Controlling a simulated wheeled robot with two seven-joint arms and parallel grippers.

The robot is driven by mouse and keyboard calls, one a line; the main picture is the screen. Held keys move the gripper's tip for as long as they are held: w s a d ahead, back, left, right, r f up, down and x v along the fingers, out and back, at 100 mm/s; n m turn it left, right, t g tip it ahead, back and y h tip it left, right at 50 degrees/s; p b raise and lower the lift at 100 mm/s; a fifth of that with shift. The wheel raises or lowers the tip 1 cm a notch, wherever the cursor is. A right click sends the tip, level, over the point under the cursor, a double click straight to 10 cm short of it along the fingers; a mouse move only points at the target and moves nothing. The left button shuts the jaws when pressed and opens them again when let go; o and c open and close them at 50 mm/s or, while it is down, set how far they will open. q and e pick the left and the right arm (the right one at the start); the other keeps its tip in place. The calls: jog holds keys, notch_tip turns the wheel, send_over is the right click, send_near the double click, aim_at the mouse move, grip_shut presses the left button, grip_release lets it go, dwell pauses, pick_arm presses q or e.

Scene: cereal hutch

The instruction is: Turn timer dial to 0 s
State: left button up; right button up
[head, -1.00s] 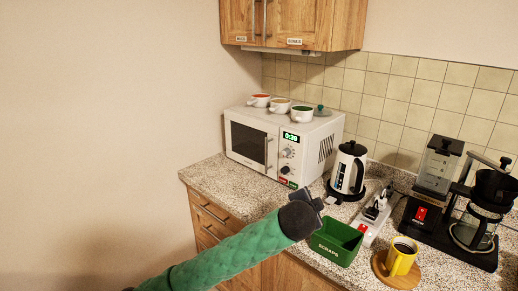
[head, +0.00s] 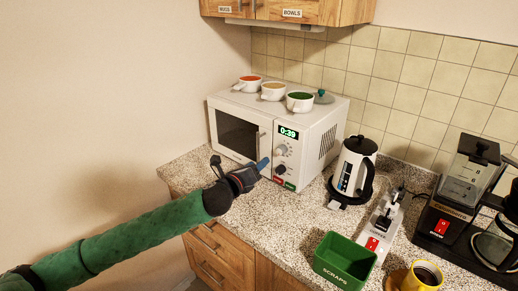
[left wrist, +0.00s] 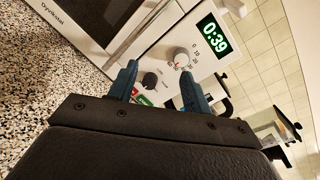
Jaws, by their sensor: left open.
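The white microwave (head: 229,134) stands on the counter, its display (head: 288,132) reading 0:39. The timer dial (head: 281,150) is the pale upper knob under the display. In the left wrist view the timer dial (left wrist: 182,57) has numbers around it and a red mark. A dark lower knob (left wrist: 150,80) sits beneath it, with a green and a red button below. My left gripper (head: 263,164) is in front of the control panel, close to the knobs. In the left wrist view its blue fingers (left wrist: 160,78) are apart and empty, with both knobs showing between or beyond them. My right gripper is not in view.
Three bowls (head: 273,91) and a lid sit on the microwave. A kettle (head: 353,169) stands right of it. A power strip (head: 382,226), green scraps bin (head: 345,262), yellow mug (head: 424,277) and coffee maker (head: 466,200) are further right. Counter left of the kettle is clear.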

aim_at(279, 151)
pick_arm(q)
jog(key=shift+w+d+r+m+h+p, duration=0.3)
jog(key=shift+w+d+m+p, duration=0.15)
jog(key=shift+w+d+m, duration=0.45)
jog(key=shift+w+d+r+m+h+p, duration=0.3)
jog(key=shift+w+d+m+p, duration=0.3)
jog(key=shift+d+m, duration=0.5)
jog(key=shift+w+d+r+m+h+p, duration=0.2)
jog(key=shift+w+d+m+h+p, duration=0.15)
jog(key=shift+w+d+m, duration=0.65)
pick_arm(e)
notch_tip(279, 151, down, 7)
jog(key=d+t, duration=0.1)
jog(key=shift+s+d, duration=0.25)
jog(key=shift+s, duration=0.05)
pick_arm(q)
jog(key=shift+s+d, duration=0.1)
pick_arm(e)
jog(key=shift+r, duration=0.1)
pick_arm(q)
jog(key=c, duration=1)
jog(key=shift+o, duration=0.2)
